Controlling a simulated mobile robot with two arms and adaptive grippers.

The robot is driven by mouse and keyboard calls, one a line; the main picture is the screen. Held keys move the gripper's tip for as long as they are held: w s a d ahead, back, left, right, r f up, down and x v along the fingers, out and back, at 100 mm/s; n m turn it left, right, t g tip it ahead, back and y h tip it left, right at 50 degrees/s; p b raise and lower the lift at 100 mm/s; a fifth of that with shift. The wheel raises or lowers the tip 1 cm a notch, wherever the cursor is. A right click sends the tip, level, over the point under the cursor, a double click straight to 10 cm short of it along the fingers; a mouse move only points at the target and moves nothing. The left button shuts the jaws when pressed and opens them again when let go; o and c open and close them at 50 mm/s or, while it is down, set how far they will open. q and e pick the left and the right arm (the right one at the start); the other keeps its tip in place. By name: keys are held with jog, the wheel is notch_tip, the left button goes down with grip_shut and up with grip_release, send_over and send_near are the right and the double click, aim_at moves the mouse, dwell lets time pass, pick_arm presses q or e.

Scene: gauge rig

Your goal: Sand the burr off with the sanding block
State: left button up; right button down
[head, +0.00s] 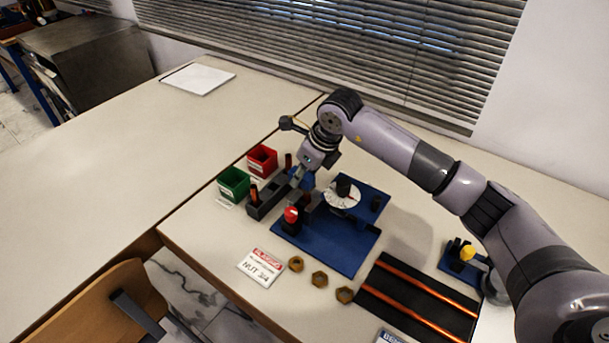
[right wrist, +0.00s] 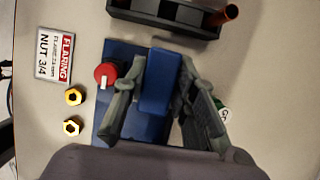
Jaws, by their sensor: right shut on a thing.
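My right gripper (head: 299,180) is shut on a blue block, which looks like the sanding block (right wrist: 158,85); its fingers (right wrist: 160,66) lie on both sides of it in the right wrist view. In the head view, it is over the far left part of the blue base plate (head: 345,249), close to the dark rack (head: 258,209) and a red knob (head: 291,214). The fingers and block partly hide what lies below, so I cannot tell whether the block touches anything. The burr is too small to make out. My left gripper is not in view.
A green bin (head: 233,184) and a red bin (head: 262,160) stand behind the rack. A white dial (head: 342,196) is on the plate. Several brass nuts (head: 319,279), a sign (head: 261,267) and a black mat with copper tubes (head: 418,297) lie in front. The left table is mostly clear.

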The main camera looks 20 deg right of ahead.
aim_at(311, 176)
jog(key=shift+s+d+f, duration=0.1)
jog(key=shift+s+f, duration=0.15)
jog(key=shift+f, duration=0.05)
jog(key=shift+s+d, duration=0.4)
jog(key=shift+s, duration=0.1)
jog(key=shift+f, duration=0.1)
jog(key=shift+p+v, duration=0.85)
jog(key=shift+v, duration=0.65)
jog(key=shift+d+p+v, duration=0.2)
jog(key=shift+p+v, duration=0.55)
jog(key=shift+v, duration=0.8)
